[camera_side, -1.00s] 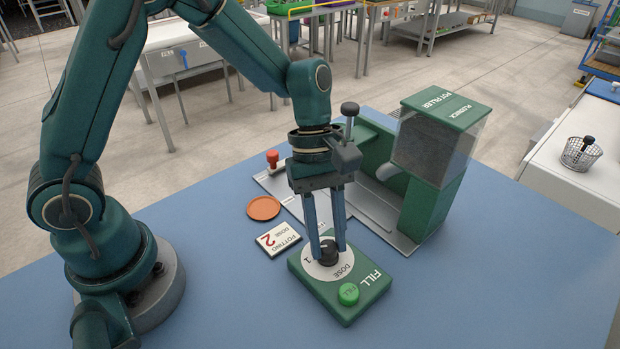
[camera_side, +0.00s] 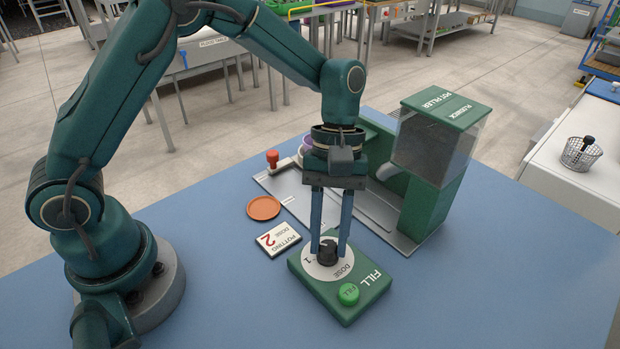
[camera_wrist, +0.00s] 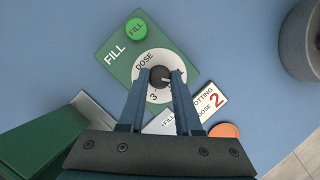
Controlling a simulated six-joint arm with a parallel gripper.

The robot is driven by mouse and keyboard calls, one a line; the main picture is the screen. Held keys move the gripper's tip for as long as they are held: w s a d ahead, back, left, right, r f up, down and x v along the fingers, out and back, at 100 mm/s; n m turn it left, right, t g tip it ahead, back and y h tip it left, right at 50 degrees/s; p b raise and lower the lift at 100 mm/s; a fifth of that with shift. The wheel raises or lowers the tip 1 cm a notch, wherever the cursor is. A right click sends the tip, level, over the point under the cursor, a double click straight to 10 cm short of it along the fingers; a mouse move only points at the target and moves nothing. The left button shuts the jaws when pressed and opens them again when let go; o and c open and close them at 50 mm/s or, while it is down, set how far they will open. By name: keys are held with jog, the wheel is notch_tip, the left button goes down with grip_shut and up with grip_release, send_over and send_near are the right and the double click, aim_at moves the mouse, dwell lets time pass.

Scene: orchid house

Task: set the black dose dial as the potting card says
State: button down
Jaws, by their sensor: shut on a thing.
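The black dose dial (camera_side: 327,252) stands on a white disc marked DOSE on the green FILL box (camera_side: 345,307). It also shows in the wrist view (camera_wrist: 160,76), where a pale pointer line on it points roughly right. A 1 is readable on the disc in the side view and a 3 in the wrist view; the rest is partly hidden by my fingers. My gripper (camera_side: 329,247) points down and is shut on the dial, one finger on each side. The potting card (camera_side: 279,239) lies beside the box and reads POTTING DOSE 2.
A green FILL button (camera_side: 348,293) sits on the box close to the dial. The pot filler (camera_side: 430,165) stands behind on a grey plate. A red-topped handle (camera_side: 272,159) and an orange saucer (camera_side: 264,208) are behind the card. The blue table's front right is clear.

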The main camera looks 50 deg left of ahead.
jog(key=m+y, duration=0.1)
jog(key=m, duration=0.2)
jog(key=m+g+y, duration=0.1)
jog(key=m, duration=0.2)
jog(key=shift+w+d, duration=0.1)
jog(key=shift+d, duration=0.05)
jog(key=shift+m, duration=0.4)
jog(key=c, duration=0.6)
grip_release()
jog(key=shift+r, duration=0.1)
jog(key=shift+d+v, duration=0.2)
jog(key=shift+v, duration=2.3)
jog(key=shift+a, duration=0.15)
